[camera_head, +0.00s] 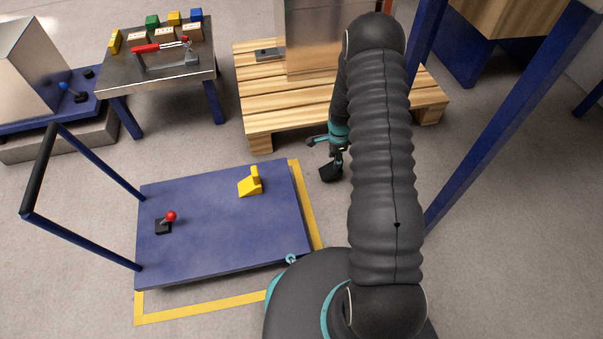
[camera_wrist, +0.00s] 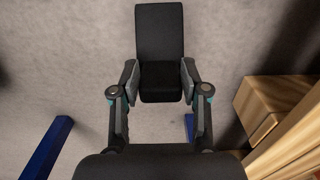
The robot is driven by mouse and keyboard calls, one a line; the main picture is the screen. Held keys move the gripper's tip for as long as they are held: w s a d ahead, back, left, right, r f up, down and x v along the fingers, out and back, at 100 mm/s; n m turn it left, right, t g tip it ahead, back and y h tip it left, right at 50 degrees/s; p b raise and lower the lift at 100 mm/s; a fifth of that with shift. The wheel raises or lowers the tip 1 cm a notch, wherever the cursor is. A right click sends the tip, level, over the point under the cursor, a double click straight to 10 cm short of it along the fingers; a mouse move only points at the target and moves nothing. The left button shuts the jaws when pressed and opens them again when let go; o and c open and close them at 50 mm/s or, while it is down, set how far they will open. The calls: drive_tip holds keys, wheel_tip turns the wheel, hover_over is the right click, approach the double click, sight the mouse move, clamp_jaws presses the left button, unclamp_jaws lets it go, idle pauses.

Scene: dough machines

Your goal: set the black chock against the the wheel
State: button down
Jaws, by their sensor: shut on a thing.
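My gripper (camera_wrist: 160,84) is shut on the black chock (camera_wrist: 160,35), with one finger on each side of it in the wrist view. In the head view the chock (camera_head: 329,172) hangs below my gripper (camera_head: 336,157), between the blue cart (camera_head: 220,245) and the pallet. The chock appears to be above the floor and apart from the cart. No wheel can be made out in either view; the cart's deck covers what lies under it.
A yellow block (camera_head: 250,184) and a red-knobbed lever (camera_head: 165,221) are on the cart. Yellow floor tape (camera_head: 308,205) borders it. A wooden pallet (camera_head: 260,122) with a box stands behind. A steel table (camera_head: 160,75) is at the back left. Blue posts (camera_head: 510,115) stand right.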

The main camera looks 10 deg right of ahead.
drive_tip(key=shift+a+f+b, duration=0.2)
drive_tip(key=shift+a+f, duration=0.35)
drive_tip(key=shift+a, duration=1.45)
drive_tip(key=shift+a+f+b, duration=0.15)
drive_tip(key=shift+a+f, duration=0.45)
drive_tip(key=shift+a, duration=1.35)
drive_tip(key=shift+a+f+b, duration=0.2)
drive_tip(key=shift+a+f, duration=0.35)
drive_tip(key=shift+a, duration=1.45)
drive_tip(key=shift+f, duration=0.15)
drive_tip(key=c, duration=0.6)
unclamp_jaws()
